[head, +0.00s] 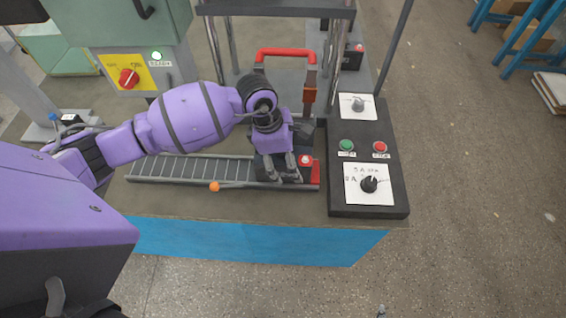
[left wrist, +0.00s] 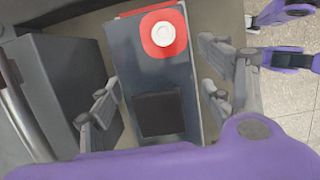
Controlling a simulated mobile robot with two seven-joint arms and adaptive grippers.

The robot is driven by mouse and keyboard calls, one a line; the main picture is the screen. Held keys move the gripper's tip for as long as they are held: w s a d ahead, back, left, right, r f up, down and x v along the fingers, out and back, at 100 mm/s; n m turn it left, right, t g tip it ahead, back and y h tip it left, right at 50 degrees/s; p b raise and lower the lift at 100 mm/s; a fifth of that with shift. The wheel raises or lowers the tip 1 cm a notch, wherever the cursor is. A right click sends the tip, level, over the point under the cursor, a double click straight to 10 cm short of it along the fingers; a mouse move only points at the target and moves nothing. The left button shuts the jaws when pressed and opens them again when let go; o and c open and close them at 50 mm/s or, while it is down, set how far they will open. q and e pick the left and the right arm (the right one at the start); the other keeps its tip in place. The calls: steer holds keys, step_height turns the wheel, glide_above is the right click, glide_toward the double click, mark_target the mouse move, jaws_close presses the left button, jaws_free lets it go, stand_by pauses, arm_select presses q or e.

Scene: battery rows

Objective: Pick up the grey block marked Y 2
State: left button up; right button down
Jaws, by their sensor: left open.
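A dark grey block (left wrist: 158,75) with a red patch, a white disc and a black square on its top lies under my left gripper in the left wrist view. No Y 2 mark is readable on it. My left gripper (head: 291,172) is open, pointing down at the right end of the grey roller rack. In the left wrist view its fingers (left wrist: 160,88) stand on both sides of the block, with gaps visible. In the head view the gripper hides much of the block; its red and white end (head: 305,160) shows. Purple parts at the wrist view's right edge may be my right arm.
The roller rack (head: 190,170) is empty on its left. A black control box (head: 338,185) with knobs and buttons stands to the right. A red handle (head: 285,53) and metal posts rise behind. A dark box (left wrist: 65,90) stands left of the fingers.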

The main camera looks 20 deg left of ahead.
arm_select(q)
steer(key=shift+c, duration=0.5)
jaws_close()
steer(key=shift+w+d+r, duration=0.1)
steer(key=shift+w, duration=0.05)
steer(key=shift+r, duration=0.1)
